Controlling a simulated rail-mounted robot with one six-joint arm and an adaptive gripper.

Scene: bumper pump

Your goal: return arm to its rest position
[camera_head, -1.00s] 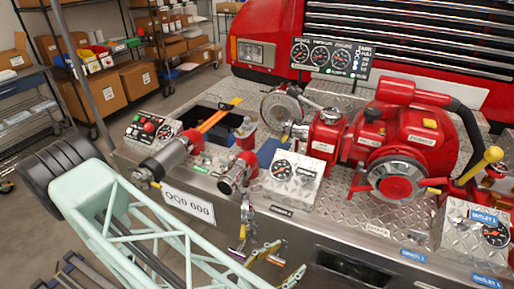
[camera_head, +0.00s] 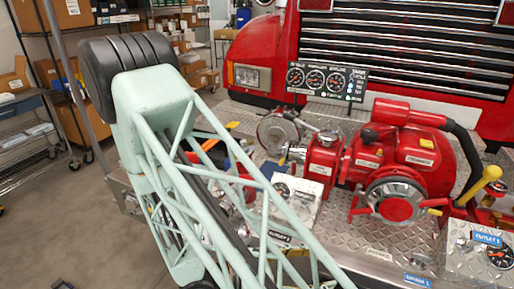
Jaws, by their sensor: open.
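My mint-green lattice arm link (camera_head: 160,97) with its black rounded end (camera_head: 128,70) fills the left and lower middle of the head view. It slants from upper left down to the bottom edge. My gripper is not in view, so what it holds does not show. The arm stands in front of the left part of the bumper deck and hides most of the outlets and the left control panel there. The red pump (camera_head: 418,148) on the deck is in clear view to the right of the arm.
A gauge panel (camera_head: 327,80) stands behind the pump, before the red truck front (camera_head: 262,45). A yellow-knobbed lever (camera_head: 491,173) and an outlet gauge box (camera_head: 470,245) are at the right. Shelves with boxes (camera_head: 70,15) stand at the back left. The floor at lower left is clear.

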